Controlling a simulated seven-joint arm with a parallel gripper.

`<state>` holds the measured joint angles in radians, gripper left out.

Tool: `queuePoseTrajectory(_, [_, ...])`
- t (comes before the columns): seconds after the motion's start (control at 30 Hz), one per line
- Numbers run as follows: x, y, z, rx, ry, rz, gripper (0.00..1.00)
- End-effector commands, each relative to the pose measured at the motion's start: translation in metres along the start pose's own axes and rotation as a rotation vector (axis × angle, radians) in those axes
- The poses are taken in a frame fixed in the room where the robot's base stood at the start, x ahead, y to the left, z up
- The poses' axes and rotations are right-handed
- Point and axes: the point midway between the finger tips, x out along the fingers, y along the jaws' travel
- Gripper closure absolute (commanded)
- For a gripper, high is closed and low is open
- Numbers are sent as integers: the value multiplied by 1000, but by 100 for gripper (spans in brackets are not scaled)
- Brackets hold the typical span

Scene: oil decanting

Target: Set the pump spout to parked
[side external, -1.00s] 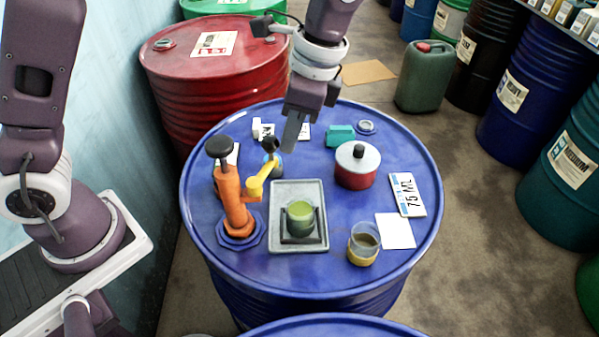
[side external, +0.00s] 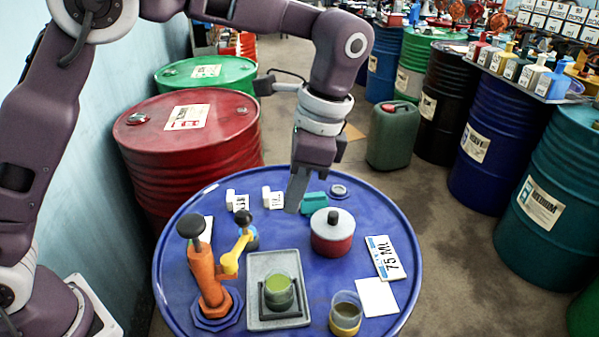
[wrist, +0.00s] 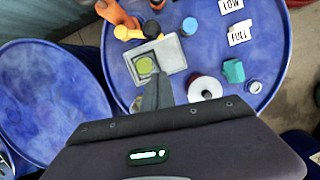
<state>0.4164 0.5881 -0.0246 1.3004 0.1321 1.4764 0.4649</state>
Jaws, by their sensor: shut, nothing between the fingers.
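The orange pump (side external: 207,278) stands upright on a blue base at the left of the blue drum top, with a black knob on top. Its yellow spout (side external: 231,262) points away from the pump, up and right toward a small black knob (side external: 244,217). In the wrist view the spout (wrist: 128,34) lies beside the grey tray. In the wrist view the gripper (wrist: 158,92) is apart from the spout. No mark showing the parked position is readable.
The grey tray (side external: 258,263) holds a cup of green liquid (side external: 279,291). A red pot (side external: 332,236), teal block (side external: 314,203), glass cup (side external: 345,315), 75 ML card (side external: 385,257) and white labels (side external: 272,198) share the drum top (side external: 375,210). A red drum (side external: 190,150) stands behind.

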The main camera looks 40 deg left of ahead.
Motion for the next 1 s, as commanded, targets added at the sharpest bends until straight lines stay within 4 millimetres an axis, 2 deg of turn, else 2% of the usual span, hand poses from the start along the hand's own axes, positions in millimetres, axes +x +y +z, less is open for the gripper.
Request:
queuePoseTrajectory(0.1, [-26,0,-1,0,4,-2,100])
queuePoseTrajectory(0.3, [-54,0,0,1,1,-1,100])
queuePoseTrajectory(0.73, [-61,0,4,-9,7,-1,100])
queuePoseTrajectory(0.77, [-64,-1,9,-22,17,-4,100])
queuePoseTrajectory(0.87, [-79,-3,44,-123,92,-19,100])
queuePoseTrajectory(0.93, [-89,-1,82,-238,178,-35,100])
queuePoseTrajectory(1.0, [-90,8,122,-366,270,-51,100])
